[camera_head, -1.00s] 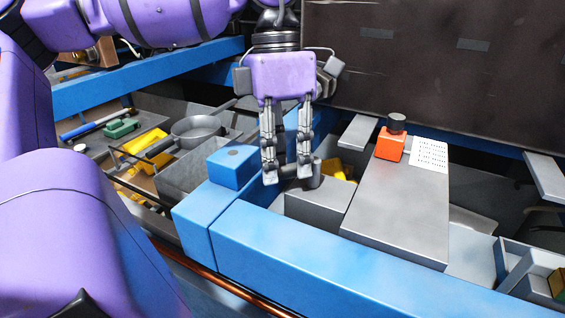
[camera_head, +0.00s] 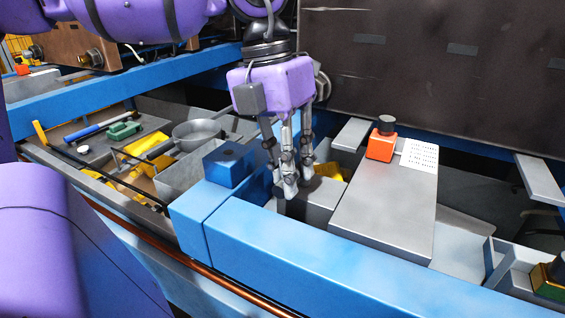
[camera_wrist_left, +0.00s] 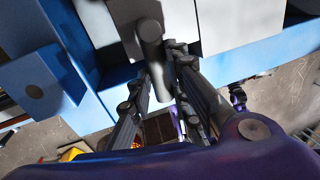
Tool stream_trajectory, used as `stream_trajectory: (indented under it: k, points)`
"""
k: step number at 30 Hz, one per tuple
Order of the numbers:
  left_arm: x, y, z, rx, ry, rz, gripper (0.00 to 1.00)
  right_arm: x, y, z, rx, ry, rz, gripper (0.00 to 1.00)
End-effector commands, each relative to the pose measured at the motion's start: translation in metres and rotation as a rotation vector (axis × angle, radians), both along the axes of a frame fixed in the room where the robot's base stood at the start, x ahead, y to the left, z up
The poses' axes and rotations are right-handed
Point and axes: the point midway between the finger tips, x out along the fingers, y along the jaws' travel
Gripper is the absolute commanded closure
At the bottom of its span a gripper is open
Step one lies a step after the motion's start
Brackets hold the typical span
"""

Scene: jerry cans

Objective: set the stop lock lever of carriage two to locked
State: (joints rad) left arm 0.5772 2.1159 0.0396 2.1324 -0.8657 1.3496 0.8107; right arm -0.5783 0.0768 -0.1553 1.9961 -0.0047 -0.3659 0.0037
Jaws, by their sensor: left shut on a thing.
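My left gripper (camera_head: 287,190) points down beside the blue block on the blue beam, its fingers close together. In the left wrist view, a grey rounded post (camera_wrist_left: 150,35), apparently the stop lock lever, lies between the fingers of the left gripper (camera_wrist_left: 163,65), which are shut on it. In the head view the fingers hide most of this post. I cannot read a carriage number or a locked mark.
The blue block (camera_head: 229,165) stands close left of the gripper, on the blue beam (camera_head: 320,262). A grey flat-topped box (camera_head: 385,212) stands to the right, with a red-orange can (camera_head: 381,146) at its back. A tray with a grey pan (camera_head: 197,133) and tools lies left.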

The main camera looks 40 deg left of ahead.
Motion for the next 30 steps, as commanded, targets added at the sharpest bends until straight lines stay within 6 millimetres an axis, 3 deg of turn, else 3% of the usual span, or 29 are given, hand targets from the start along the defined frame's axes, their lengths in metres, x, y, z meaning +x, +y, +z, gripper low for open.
stream_trajectory:
  k: [21,22,24,26,30]
  points:
    - [0.002,-0.003,0.002,-0.002,-0.007,0.082,1.00,0.010,0.002,0.004,0.002,-0.017,0.005,1.00]
    - [0.002,-0.003,0.002,-0.002,-0.007,0.082,0.79,0.010,0.002,0.005,0.002,-0.018,0.005,1.00]
    - [0.002,-0.003,0.002,-0.001,-0.006,0.081,0.70,0.011,0.002,0.005,0.002,-0.020,0.005,1.00]
    - [0.002,-0.003,0.001,-0.001,-0.005,0.080,0.63,0.011,0.002,0.005,0.002,-0.020,0.005,1.00]
    - [0.002,-0.003,0.001,0.000,-0.003,0.079,0.63,0.011,0.002,0.005,0.002,-0.019,0.005,1.00]
